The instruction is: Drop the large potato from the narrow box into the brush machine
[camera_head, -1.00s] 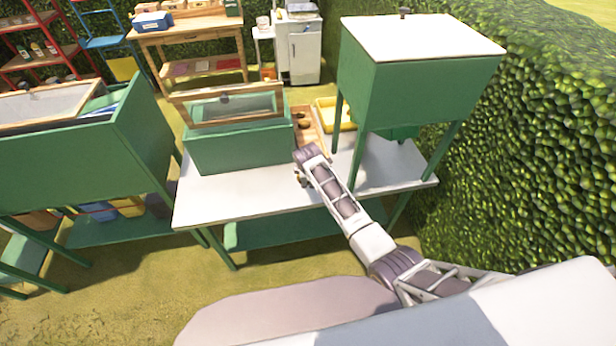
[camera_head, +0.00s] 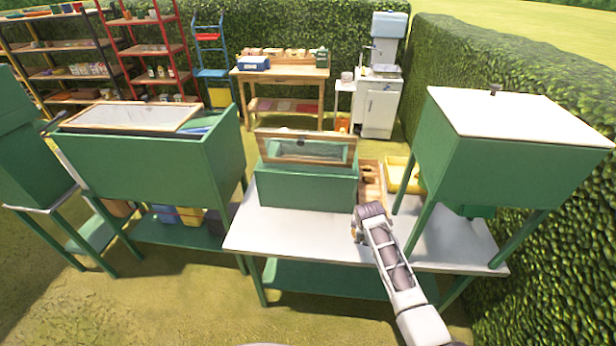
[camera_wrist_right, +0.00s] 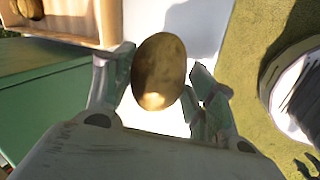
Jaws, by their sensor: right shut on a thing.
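My right gripper (camera_head: 357,228) is shut on a large brown potato (camera_wrist_right: 158,70), held between its two fingers in the right wrist view. The potato is hidden in the head view. The gripper is above the white tabletop, in front of the narrow wooden box (camera_head: 381,190), where other potatoes (camera_head: 369,172) lie. That box also shows at the wrist view's top left (camera_wrist_right: 108,22). A green box with a raised, wood-framed clear lid (camera_head: 307,188) stands left of the gripper. I cannot tell for sure which green unit is the brush machine. My left gripper is not in view.
A green bin on legs with a white lid (camera_head: 505,115) stands right of the gripper. A yellow tray (camera_head: 396,180) is behind the table's middle. A larger green bin (camera_head: 165,165) stands at left, and a hedge (camera_head: 540,260) closes the right side. The front tabletop (camera_head: 290,235) is clear.

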